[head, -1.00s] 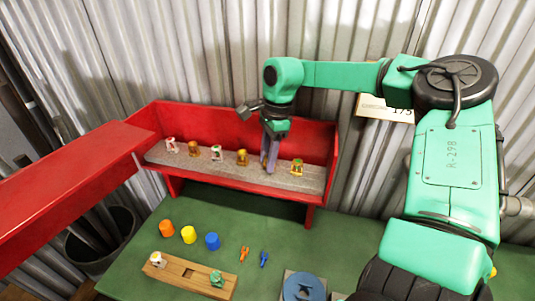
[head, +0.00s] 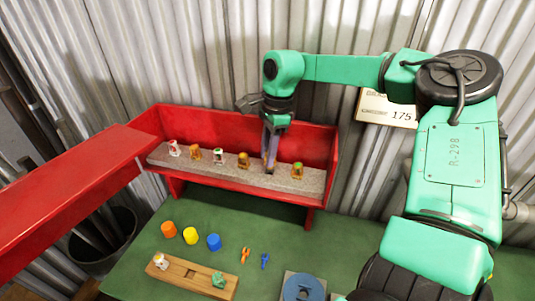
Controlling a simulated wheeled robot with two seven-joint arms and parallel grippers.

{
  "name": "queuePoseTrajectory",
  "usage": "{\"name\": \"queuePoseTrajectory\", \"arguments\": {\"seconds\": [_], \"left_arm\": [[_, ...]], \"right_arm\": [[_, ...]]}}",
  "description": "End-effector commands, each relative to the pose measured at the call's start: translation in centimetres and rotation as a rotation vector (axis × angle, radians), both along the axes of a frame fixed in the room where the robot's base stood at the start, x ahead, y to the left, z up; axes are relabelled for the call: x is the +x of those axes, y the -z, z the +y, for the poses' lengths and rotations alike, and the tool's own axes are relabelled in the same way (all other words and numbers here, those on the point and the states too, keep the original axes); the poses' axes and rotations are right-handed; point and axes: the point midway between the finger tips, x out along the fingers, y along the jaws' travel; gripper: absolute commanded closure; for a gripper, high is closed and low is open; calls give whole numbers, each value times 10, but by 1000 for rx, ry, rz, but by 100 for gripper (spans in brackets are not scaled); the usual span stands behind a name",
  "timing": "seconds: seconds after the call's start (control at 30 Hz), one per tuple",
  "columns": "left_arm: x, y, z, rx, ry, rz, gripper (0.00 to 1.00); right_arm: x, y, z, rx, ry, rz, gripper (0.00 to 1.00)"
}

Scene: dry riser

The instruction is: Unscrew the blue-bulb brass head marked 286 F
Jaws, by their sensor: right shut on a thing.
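My right gripper (head: 268,165) reaches down over the grey strip of the red shelf, between two brass heads. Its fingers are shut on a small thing. Only a brassy bit shows at the fingertips, so its bulb colour and marking cannot be made out. On the strip to the left stand a brass head (head: 243,160), a pale head with green (head: 218,156), another brass head (head: 195,154) and a pale head with red (head: 174,149). A brass head with a green part (head: 297,171) stands to the right. No 286 F marking is readable. My left gripper is out of view.
On the green table lie orange (head: 168,228), yellow (head: 190,235) and blue (head: 214,242) caps, and small orange (head: 245,254) and blue (head: 265,260) tools. A wooden block (head: 185,276) holds two pieces. A blue disc (head: 303,287) sits at the front.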

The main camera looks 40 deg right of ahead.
Motion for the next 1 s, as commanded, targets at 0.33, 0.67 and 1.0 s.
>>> {"name": "queuePoseTrajectory", "arguments": {"seconds": [0.33,0.67,1.0], "left_arm": [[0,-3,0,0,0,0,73],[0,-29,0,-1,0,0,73],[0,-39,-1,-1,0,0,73]], "right_arm": [[1,-6,-1,-1,3,-6,100],[1,-41,-1,-1,3,-7,100],[1,-56,-1,0,3,-5,100]]}}
